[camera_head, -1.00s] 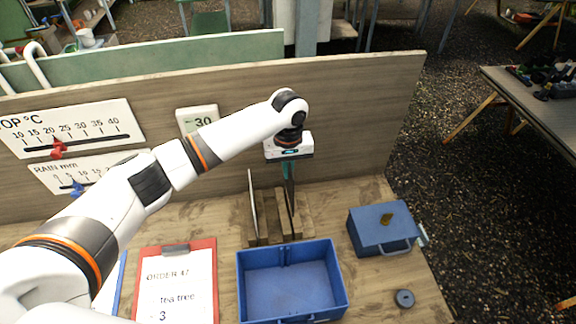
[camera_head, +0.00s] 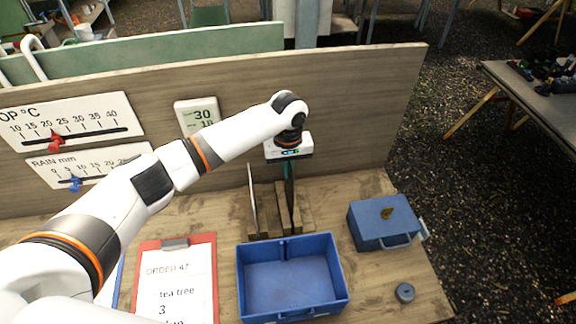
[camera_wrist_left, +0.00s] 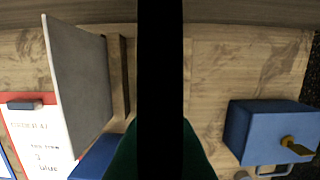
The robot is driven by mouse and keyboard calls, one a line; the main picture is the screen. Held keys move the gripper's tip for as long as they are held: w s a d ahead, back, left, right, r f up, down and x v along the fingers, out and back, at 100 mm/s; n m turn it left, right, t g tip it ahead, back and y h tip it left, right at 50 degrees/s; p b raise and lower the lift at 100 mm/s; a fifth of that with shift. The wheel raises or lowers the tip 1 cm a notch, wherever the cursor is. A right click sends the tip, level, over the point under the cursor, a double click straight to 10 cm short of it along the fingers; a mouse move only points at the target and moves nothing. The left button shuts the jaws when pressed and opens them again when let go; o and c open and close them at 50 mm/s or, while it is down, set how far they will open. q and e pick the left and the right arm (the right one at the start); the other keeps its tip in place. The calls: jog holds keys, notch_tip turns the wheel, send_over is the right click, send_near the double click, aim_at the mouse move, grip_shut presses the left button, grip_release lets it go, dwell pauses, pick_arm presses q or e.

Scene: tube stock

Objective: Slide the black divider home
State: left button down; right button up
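The black divider (camera_head: 290,205) stands on edge in the wooden slotted rack (camera_head: 306,205) behind the blue bin. My left gripper (camera_head: 290,172) is above it with its green fingers shut on its upper part. In the left wrist view the black divider (camera_wrist_left: 160,80) is a vertical dark band through the middle, and a green finger (camera_wrist_left: 160,155) shows below. The divider's lower edge is hard to make out, so I cannot tell how deep it sits. A pale grey divider (camera_head: 253,200) stands to its left, also in the left wrist view (camera_wrist_left: 78,80). My right gripper is out of view.
The open blue bin (camera_head: 241,275) sits in front of the rack. A blue lidded box (camera_head: 380,222) and a dark round disc (camera_head: 405,292) are on the right. A red clipboard (camera_head: 212,270) lies left. A wooden back panel (camera_head: 370,100) rises behind.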

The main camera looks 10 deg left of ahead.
aim_at(288, 190)
pick_arm(q)
jog(key=shift+f, duration=0.35)
jog(key=shift+f, duration=0.1)
jog(key=shift+f+b, duration=0.6)
jog(key=shift+f, duration=0.75)
jog(key=shift+f, duration=0.15)
jog(key=shift+f+b, duration=0.65)
jog(key=shift+f, duration=0.7)
jog(key=shift+f, duration=0.15)
jog(key=shift+f+b, duration=0.6)
jog(key=shift+f, duration=0.65)
jog(key=c, duration=2.1)
grip_release()
jog(key=o, duration=0.5)
